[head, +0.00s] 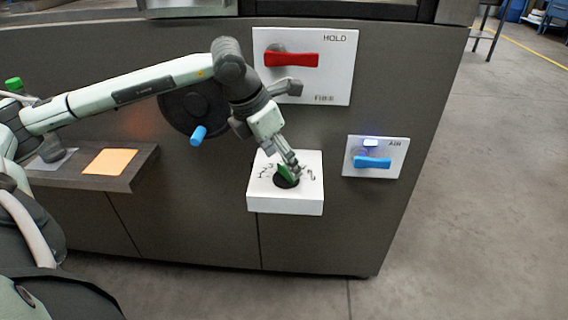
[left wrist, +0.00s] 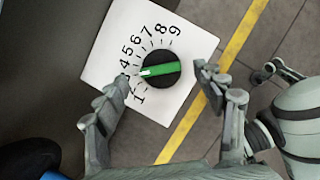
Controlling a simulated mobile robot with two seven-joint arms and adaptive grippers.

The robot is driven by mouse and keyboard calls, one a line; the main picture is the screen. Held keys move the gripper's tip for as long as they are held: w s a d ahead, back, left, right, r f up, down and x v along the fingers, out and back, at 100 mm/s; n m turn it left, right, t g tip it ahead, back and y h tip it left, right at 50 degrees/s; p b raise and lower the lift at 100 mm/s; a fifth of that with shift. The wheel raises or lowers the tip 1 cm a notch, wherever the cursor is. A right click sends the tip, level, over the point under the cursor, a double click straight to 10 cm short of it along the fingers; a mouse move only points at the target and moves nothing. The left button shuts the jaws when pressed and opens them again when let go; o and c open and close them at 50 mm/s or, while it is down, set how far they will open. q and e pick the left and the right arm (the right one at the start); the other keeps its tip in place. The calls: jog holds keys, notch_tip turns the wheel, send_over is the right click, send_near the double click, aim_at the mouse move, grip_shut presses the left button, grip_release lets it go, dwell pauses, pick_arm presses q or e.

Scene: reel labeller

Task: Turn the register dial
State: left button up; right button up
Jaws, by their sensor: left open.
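The register dial (head: 287,182) is a round black knob with a green grip bar, on a white box on the machine's front. In the left wrist view the dial (left wrist: 158,68) has printed numbers around it, and the bar's white end points left, near the low numbers, about 2 or 3. My left gripper (head: 291,167) is over the dial and partly hides it in the head view. In the left wrist view its open fingers (left wrist: 165,88) stand apart on either side of the dial. I cannot tell whether they touch it. My right gripper is not in view.
A red HOLD lever (head: 291,60) is on a white plate above. A blue AIR handle (head: 372,162) is at the right. A black crank wheel with a blue handle (head: 198,135) sits left. A shelf holds an orange sheet (head: 110,162). Open floor lies right.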

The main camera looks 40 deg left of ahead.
pick_arm(q)
jog(key=v, duration=0.9)
jog(key=shift+r, duration=0.25)
jog(key=shift+s, duration=0.1)
